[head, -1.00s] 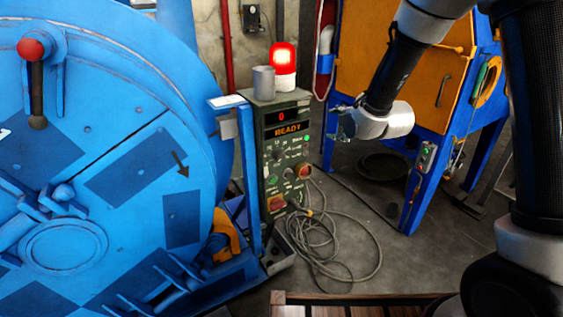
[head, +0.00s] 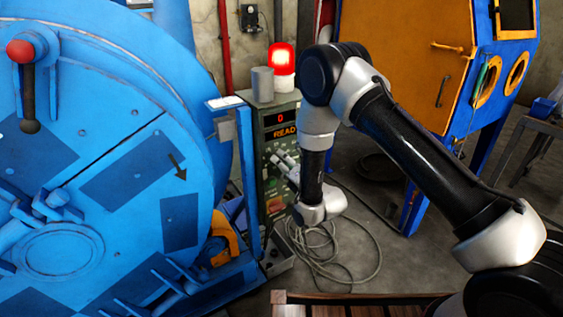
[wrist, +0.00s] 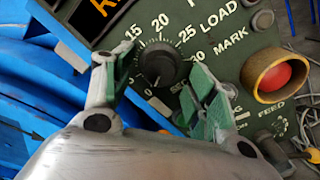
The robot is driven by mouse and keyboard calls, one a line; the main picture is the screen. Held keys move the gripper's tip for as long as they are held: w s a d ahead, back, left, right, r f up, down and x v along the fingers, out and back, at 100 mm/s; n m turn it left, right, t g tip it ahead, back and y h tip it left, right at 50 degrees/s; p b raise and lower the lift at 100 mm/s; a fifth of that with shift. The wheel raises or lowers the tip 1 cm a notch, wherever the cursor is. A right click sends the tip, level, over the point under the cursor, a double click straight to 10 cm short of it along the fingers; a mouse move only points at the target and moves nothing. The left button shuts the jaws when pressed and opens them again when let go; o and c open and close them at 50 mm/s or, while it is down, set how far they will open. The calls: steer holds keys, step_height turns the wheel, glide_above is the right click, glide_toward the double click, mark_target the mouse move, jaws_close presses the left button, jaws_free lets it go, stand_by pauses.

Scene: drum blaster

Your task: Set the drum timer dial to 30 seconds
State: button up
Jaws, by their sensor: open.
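The timer dial (wrist: 160,66) is a round black knob in the wrist view, on a dark green panel with 0, 15, 20, 25 and 30 readable around it. A pale mark on its lower edge seems to point near the 0. My gripper (wrist: 150,68) is open, with one green-padded finger to each side of the dial; I cannot tell whether either touches it. In the head view my gripper (head: 284,164) is at the front of the control box (head: 266,146), and the dial is hidden.
A red mushroom button (wrist: 276,77) in a yellow collar sits right of the dial. The red display (head: 281,117) reads 0. The blue drum (head: 110,150) stands left of the box, and a coiled cable (head: 335,262) lies on the floor.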

steer(key=shift+x, duration=1)
steer(key=c, duration=1)
steer(key=shift+c, duration=0.2)
steer(key=shift+m, duration=0.3)
